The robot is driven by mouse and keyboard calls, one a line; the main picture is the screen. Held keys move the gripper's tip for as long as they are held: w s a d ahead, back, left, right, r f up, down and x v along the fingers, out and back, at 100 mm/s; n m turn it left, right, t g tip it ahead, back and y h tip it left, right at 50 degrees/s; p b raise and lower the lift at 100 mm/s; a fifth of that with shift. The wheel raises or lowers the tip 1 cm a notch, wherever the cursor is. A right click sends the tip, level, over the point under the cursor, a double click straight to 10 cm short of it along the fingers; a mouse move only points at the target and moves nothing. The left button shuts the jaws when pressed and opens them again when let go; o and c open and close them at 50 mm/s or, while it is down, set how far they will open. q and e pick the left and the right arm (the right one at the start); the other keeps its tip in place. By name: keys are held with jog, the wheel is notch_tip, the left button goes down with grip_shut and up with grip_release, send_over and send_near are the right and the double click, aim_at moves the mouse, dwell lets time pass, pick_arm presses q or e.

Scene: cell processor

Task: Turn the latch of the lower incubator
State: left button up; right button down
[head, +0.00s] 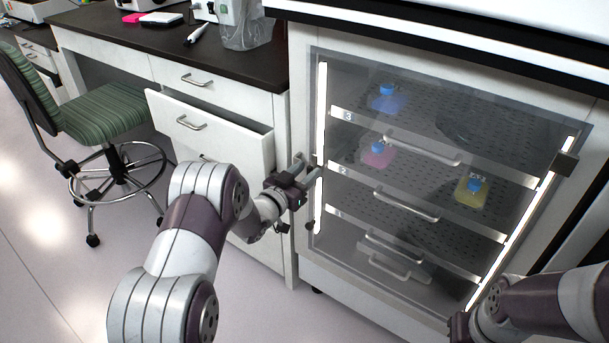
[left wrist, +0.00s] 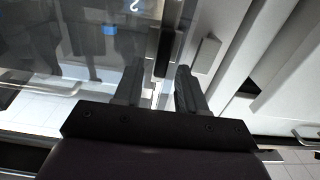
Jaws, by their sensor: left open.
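The lower incubator (head: 435,258) has a clear door with several perforated shelves behind it. A dark latch piece is at the left edge of its door, largely covered by my gripper in the head view. In the left wrist view a dark upright latch piece (left wrist: 168,52) stands just beyond and between the fingertips. My left gripper (head: 309,168) is open at that door edge, its fingers on either side of the latch piece; contact cannot be told. The open fingers also show in the left wrist view (left wrist: 160,82). My right arm enters at lower right; its jaws are not visible.
A white drawer (head: 222,137) stands pulled out left of my left gripper. A green chair (head: 110,112) is farther left. A dark bracket (head: 565,163) sits on the door's right edge. Blue-capped flasks, including a pink one (head: 377,157), stand inside. Open floor lies at left.

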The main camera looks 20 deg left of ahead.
pick_arm(q)
grip_shut()
